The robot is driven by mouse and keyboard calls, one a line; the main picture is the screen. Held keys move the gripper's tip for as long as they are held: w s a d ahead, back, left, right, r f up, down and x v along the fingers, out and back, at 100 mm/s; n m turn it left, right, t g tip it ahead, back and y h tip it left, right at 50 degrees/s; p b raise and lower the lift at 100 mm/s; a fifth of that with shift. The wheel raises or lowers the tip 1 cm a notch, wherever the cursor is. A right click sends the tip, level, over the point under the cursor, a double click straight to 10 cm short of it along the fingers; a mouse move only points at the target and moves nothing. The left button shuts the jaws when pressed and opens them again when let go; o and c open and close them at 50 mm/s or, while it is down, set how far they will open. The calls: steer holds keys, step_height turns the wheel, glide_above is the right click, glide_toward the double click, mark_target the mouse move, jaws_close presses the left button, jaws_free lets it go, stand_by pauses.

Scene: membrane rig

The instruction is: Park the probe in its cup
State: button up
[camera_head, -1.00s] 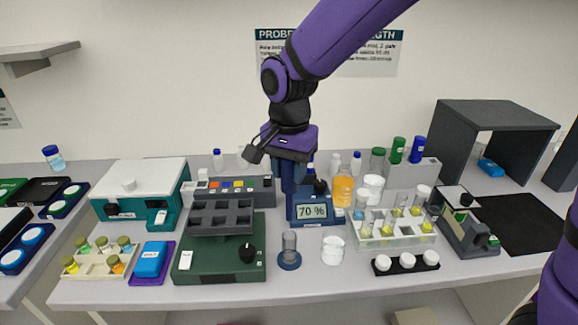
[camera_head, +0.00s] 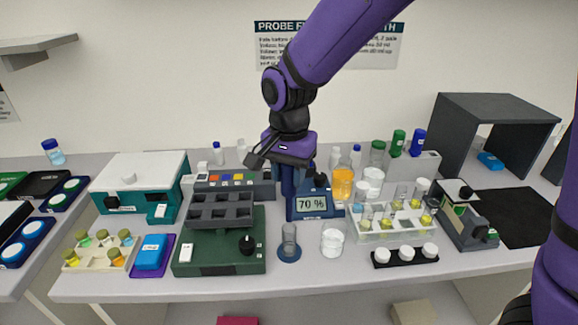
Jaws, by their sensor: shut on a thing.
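My gripper (camera_head: 288,172) is above the back middle of the bench, beside a dark blue meter (camera_head: 311,205) reading 70 %. It is shut on a dark blue upright piece (camera_head: 288,184) that looks like the probe. The jaw tips are hard to make out, and the lower end of the piece is hidden or merges with the meter. A clear grey cylinder on a round blue base (camera_head: 289,254), which looks like the cup, stands upright at the front middle, in front of the meter and apart from my gripper.
A green stirrer with a grey block (camera_head: 221,212) stands left of the cup. A white beaker (camera_head: 332,243) stands close on its right. A clear rack of vials (camera_head: 390,229) and a black strip with white caps (camera_head: 405,256) are further right.

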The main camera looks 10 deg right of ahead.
mark_target(289, 220)
steer(key=shift+f, duration=5.45)
steer(key=o, duration=0.9)
steer(key=shift+c, duration=0.2)
step_height(289, 220, up, 11)
steer(key=shift+f, duration=0.1)
